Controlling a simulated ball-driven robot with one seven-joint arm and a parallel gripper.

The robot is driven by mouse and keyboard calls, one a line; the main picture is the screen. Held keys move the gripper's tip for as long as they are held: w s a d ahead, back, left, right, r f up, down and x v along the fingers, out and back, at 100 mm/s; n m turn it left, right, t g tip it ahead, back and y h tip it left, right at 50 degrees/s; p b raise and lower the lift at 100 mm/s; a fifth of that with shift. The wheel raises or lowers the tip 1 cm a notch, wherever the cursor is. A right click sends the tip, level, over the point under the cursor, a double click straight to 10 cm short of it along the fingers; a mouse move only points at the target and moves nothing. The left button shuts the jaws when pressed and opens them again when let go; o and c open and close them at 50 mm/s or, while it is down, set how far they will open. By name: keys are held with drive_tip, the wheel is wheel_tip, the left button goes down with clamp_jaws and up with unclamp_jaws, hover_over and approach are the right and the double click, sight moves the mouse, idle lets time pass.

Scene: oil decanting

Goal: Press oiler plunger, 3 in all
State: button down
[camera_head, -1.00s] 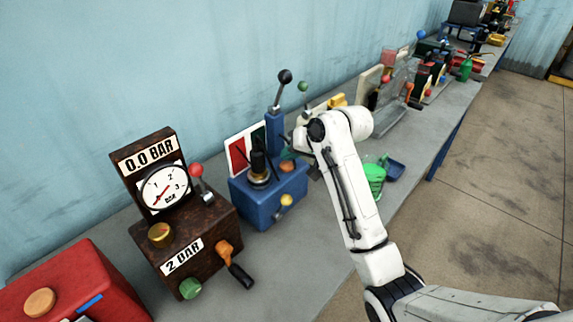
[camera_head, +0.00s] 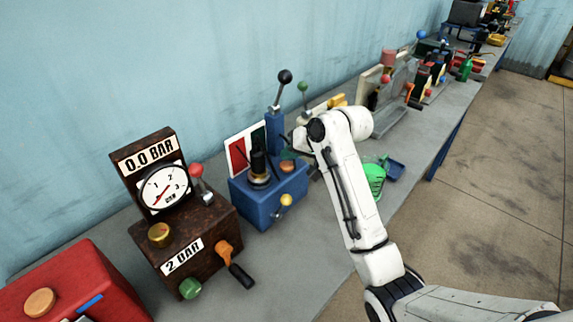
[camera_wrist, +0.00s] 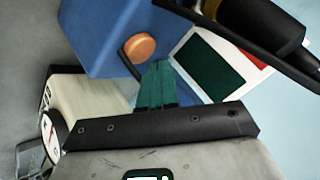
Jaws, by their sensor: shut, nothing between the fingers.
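A blue box (camera_head: 262,207) stands on the bench in the head view, with a copper round button (camera_head: 287,166) and a black cylinder (camera_head: 259,163) on it. I cannot tell which part is the oiler plunger. In the wrist view the copper button (camera_wrist: 139,47) is just beyond my gripper (camera_wrist: 157,68), whose teal fingers are shut and empty. The fingertips appear close beside the button; contact cannot be told. The black cylinder (camera_wrist: 260,30) is at the upper right. In the head view the arm's end is at the box's right side, with the fingers not clearly visible.
A yellow knob (camera_head: 286,200) and a tall blue post (camera_head: 275,135) with a black-knobbed lever are at the blue box. A brown gauge box (camera_head: 215,232) reading 0.0 BAR stands to its left. A green object (camera_head: 375,179) lies right of my arm.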

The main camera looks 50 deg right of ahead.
sight(290, 166)
drive_tip(key=shift+f, duration=0.4)
drive_tip(key=shift+f, duration=0.6)
idle(1.1)
drive_tip(key=shift+r+p, duration=1)
drive_tip(key=shift+p, duration=0.25)
wheel_tip(290, 166, up, 5)
drive_tip(key=p, duration=0.5)
drive_tip(key=shift+s, duration=0.1)
idle(2.1)
